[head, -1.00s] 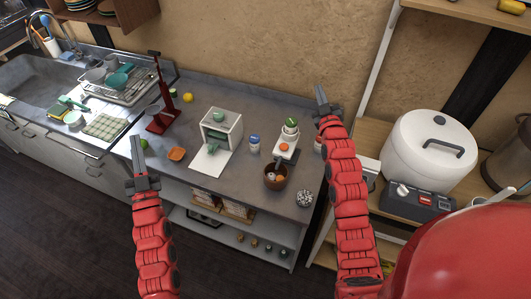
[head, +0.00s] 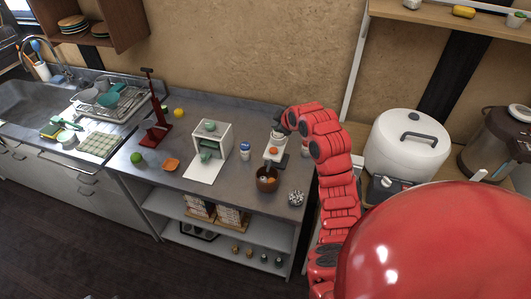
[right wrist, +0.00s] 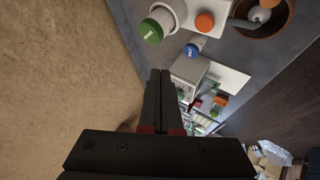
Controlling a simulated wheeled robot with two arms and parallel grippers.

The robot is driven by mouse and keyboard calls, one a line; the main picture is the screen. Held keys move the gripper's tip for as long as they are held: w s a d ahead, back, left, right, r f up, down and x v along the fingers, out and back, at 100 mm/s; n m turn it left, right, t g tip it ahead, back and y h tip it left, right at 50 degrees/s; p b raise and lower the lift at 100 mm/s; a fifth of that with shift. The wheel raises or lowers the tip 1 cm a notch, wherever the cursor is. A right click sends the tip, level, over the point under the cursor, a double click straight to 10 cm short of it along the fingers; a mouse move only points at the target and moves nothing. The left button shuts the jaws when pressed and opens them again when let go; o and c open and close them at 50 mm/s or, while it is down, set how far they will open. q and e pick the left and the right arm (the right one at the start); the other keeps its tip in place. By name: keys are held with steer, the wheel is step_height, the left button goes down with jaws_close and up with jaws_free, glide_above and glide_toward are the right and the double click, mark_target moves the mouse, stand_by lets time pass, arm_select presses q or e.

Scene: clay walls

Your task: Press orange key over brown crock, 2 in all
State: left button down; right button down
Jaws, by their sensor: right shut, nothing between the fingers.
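The orange key (head: 274,150) is a small round button on the white dispenser (head: 280,160), at the right part of the counter. It also shows in the right wrist view (right wrist: 205,22). The brown crock (head: 267,184) stands just in front of the dispenser, with pale contents inside; the wrist view shows it at the top right (right wrist: 284,24). My right gripper (head: 277,127) is shut and empty, above the back of the dispenser; it partly hides the dispenser's green-capped jar (right wrist: 151,31). In the right wrist view its fingers (right wrist: 160,73) are together, apart from the key. My left gripper is out of view.
A blue-capped jar (head: 245,151) and a white open box (head: 212,142) stand left of the dispenser. A patterned ball (head: 296,198) lies right of the crock. A red stand (head: 156,115) is farther left. A large white cooker (head: 408,147) stands on the right.

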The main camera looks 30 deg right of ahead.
steer(key=shift+f, duration=0.1)
stand_by(0.3)
steer(key=b, duration=0.2)
glide_above(276, 151)
step_height(276, 151, down, 8)
steer(key=shift+a+r, duration=0.1)
steer(key=shift+r, duration=0.1)
steer(key=shift+f+b, duration=0.6)
steer(key=shift+f, duration=0.1)
stand_by(1.4)
steer(key=shift+f+b, duration=0.35)
steer(key=shift+b, duration=0.15)
